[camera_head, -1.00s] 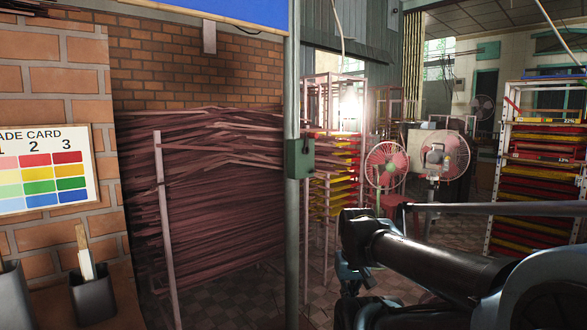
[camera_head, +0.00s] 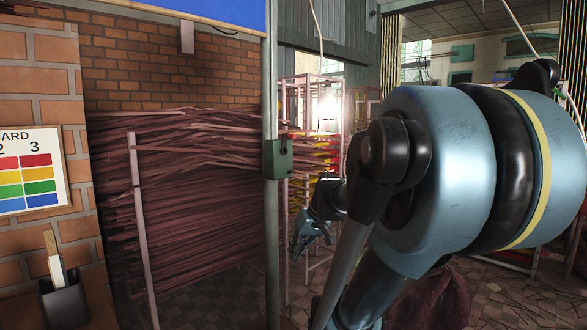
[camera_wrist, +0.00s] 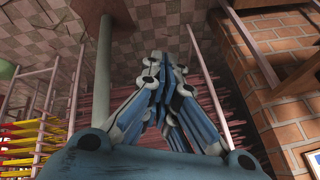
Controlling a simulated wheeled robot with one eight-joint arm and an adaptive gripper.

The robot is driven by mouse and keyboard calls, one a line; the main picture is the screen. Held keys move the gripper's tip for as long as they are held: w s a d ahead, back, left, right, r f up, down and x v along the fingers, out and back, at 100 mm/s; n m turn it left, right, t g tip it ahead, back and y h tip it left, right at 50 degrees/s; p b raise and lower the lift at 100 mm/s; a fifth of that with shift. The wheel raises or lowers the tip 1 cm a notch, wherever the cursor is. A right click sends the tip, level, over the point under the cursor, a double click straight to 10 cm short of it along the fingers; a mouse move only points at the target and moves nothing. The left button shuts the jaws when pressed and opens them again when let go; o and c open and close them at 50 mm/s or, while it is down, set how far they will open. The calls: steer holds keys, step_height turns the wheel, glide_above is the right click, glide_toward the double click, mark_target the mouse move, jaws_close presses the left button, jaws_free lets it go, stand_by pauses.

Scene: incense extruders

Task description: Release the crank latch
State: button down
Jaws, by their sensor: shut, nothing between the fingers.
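I cannot make out a crank latch in either view. A green box (camera_head: 279,159) with a small red part on top is fixed to a grey upright post (camera_head: 272,225). I cannot tell whether it belongs to the latch. My gripper (camera_head: 300,250) is small in the head view, just right of the post and below the box, apart from the box there. In the wrist view my gripper (camera_wrist: 163,58) has its blue fingers drawn together at the tips, shut and empty. My arm hides much of the right side of the head view.
Stacked incense sticks (camera_head: 200,210) fill the space behind the post, before a brick wall (camera_head: 160,65). A rack with yellow and red trays (camera_head: 327,150) stands beyond the gripper. A grade card (camera_head: 28,170) and a dark holder (camera_head: 64,300) are at left.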

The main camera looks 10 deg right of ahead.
steer(key=w+r+n+t+y, duration=0.2)
steer(key=w+r, duration=0.5)
steer(key=w, duration=0.4)
steer(key=n+t+y, duration=0.2)
steer(key=t+y, duration=0.2)
steer(key=t, duration=0.4)
glide_toward(289, 164)
steer(key=v, duration=0.3)
steer(key=shift+s+d+r, duration=0.15)
steer(key=shift+s+r, duration=0.05)
steer(key=shift+r, duration=0.05)
steer(key=x, duration=1)
steer(key=shift+f, duration=0.2)
steer(key=shift+d, duration=0.2)
steer(key=shift+s+a+f, duration=0.1)
steer(key=shift+a, duration=0.1)
